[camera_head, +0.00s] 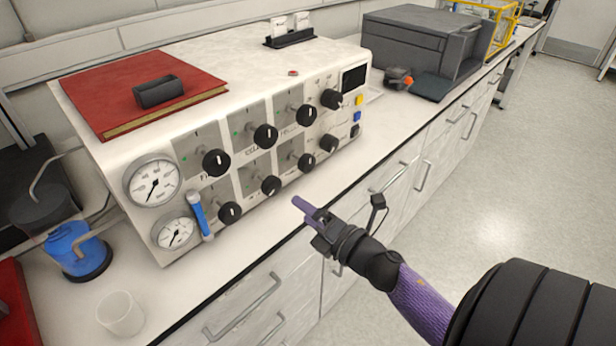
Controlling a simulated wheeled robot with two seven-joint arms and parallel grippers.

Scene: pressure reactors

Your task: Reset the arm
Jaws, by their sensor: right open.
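My right gripper (312,218) is open and shows no object between its fingers. Its arm comes in from the lower right, with a purple section and a black ribbed section. The gripper appears in front of the counter's front edge, apart from the control panel. The white reactor control box (225,85) stands on the counter, with several black knobs, two round gauges and a blue-handled lever (200,216) on its front. My left gripper is not in view.
A red book (140,85) with a small black holder lies on the box. A glass beaker (120,313) and a blue flask (76,245) stand at the left. A grey printer-like machine (420,40) is at the back. The floor (520,190) at right is clear.

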